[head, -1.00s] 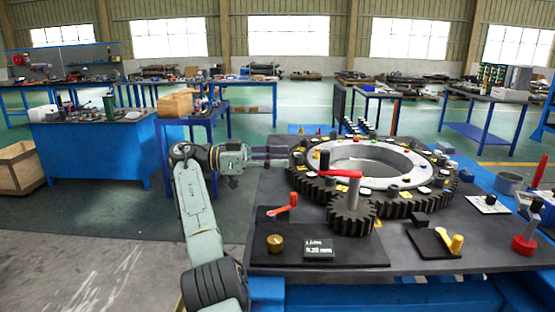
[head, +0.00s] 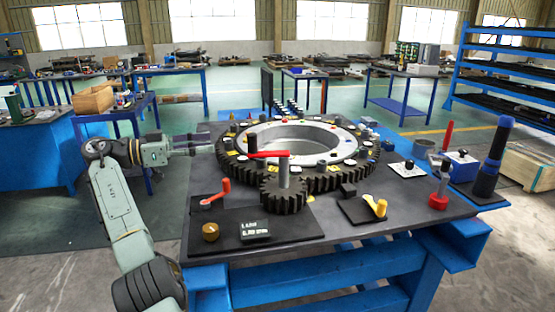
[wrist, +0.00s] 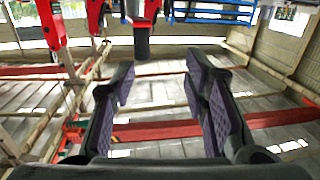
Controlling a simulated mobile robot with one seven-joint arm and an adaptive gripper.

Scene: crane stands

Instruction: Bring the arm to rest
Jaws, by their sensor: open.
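My gripper (head: 207,145) is at the end of my arm, held out to the right near the left edge of the dark worktable (head: 215,262). Its fingers are apart with nothing between them. The wrist view shows both fingers with purple pads (wrist: 165,95) and an empty gap. In the head view the gripper is left of the large gear ring (head: 240,165), and I cannot tell whether it is over the table edge. A small gear (head: 284,198) with a red-handled crank (head: 268,154) meshes with the ring's near side.
A red lever (head: 216,194), a brass knob (head: 210,232), a small display (head: 255,231) and a yellow lever (head: 376,206) stand along the near side. A tall blue-and-black post (head: 492,160) is at the right end. A wooden crate (head: 527,167) and blue shelving (head: 510,75) stand beyond.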

